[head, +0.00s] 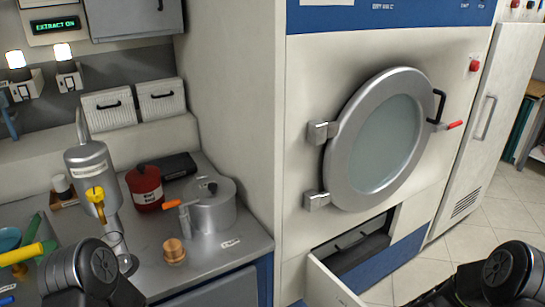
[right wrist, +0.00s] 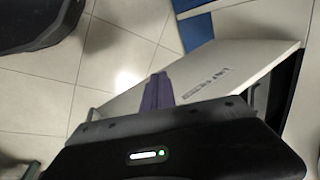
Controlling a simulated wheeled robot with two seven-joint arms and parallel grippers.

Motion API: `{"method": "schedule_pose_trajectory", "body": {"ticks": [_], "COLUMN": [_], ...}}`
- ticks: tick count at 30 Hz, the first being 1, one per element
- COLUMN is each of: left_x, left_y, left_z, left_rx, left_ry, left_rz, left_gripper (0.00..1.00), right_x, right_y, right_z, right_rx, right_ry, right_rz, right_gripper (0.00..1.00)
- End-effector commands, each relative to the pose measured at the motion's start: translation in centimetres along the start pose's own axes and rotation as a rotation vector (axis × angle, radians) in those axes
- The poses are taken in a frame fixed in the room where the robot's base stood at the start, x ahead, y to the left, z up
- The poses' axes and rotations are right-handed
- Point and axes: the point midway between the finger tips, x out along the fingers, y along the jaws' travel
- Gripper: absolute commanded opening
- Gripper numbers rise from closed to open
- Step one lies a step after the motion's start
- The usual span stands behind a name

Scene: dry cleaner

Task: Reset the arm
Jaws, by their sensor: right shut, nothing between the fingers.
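My right gripper (right wrist: 157,92) shows in the right wrist view. Its fingers are together with nothing between them, and they point at the white panel of a pulled-out drawer (right wrist: 245,60). I cannot tell whether they touch it. In the head view only dark links of my two arms show at the bottom left and bottom right corners. Both grippers are outside that view, and my left gripper does not show anywhere.
The drawer (head: 328,289) sticks out below the machine's closed round door (head: 376,138). The steel counter (head: 225,258) at left holds a lidded pot (head: 210,208), a red canister (head: 145,188) and a brass piece (head: 174,250). The tiled floor (head: 492,220) at right is clear.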

Motion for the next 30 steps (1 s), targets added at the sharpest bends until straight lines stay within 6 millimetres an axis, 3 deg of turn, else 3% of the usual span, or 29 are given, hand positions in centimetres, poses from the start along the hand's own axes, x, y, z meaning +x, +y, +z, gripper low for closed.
{"method": "schedule_pose_trajectory", "body": {"ticks": [1, 4, 9, 15, 21, 26, 27, 30], "left_x": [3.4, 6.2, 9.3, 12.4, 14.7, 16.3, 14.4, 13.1], "left_y": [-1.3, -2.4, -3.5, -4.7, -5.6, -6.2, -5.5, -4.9], "left_z": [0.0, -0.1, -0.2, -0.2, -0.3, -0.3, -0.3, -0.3], "left_rx": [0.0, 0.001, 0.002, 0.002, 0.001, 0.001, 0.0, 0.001], "left_ry": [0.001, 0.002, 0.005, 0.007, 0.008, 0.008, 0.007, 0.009], "left_rz": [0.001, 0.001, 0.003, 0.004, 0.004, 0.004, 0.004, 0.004], "left_gripper": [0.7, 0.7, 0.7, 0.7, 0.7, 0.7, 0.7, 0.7], "right_x": [4.0, 7.2, 9.7, 11.7, 13.4, 15.0, 13.1, 11.8], "right_y": [3.3, 7.1, 11.4, 15.6, 17.9, 18.6, 17.8, 17.3], "right_z": [3.5, 9.1, 15.7, 21.0, 23.4, 24.0, 24.0, 24.0], "right_rx": [-0.176, -0.485, -0.769, -0.904, -0.943, -0.961, -0.959, -0.957], "right_ry": [-0.03, -0.084, -0.178, -0.285, -0.341, -0.35, -0.349, -0.349], "right_rz": [0.026, 0.03, 0.002, -0.012, -0.004, -0.004, -0.004, -0.003], "right_gripper": [0.0, 0.0, 0.0, 0.0, 0.0, 0.0, 0.0, 0.0]}}
